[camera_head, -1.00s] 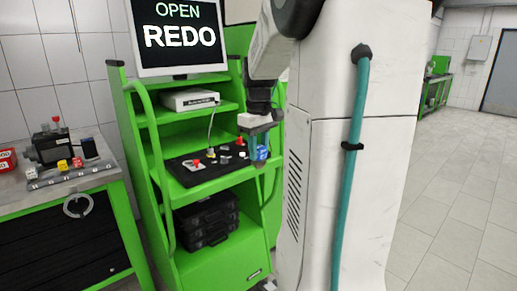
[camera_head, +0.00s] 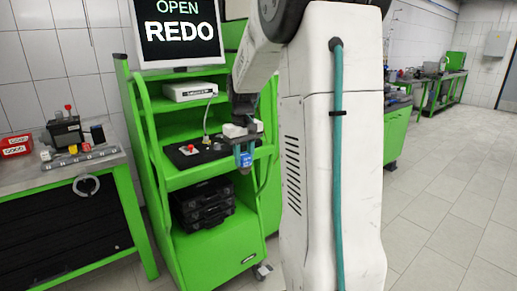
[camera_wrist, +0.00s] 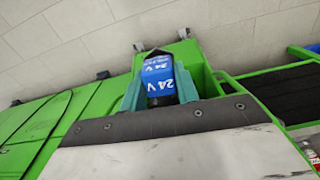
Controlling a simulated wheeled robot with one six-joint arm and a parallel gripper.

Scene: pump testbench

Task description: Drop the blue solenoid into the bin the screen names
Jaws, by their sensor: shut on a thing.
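The blue solenoid (camera_wrist: 158,82), marked "24 V", is between the teal fingers of my gripper (camera_wrist: 160,92) in the wrist view. In the head view my gripper (camera_head: 244,152) is shut on the blue solenoid (camera_head: 246,160), in front of the green cart's shelf edge. The screen (camera_head: 179,30) on top of the cart reads "OPEN" and "REDO". A red bin (camera_head: 17,146) with a white label stands at the far left on the bench; a second label below it seems to read "GOOD".
The green cart (camera_head: 215,245) holds a white device (camera_head: 190,92), a black mat with small parts and black cases (camera_head: 204,205). The left bench (camera_head: 20,180) carries a dark pump (camera_head: 66,132) and a row of coloured parts. Open floor lies at the right.

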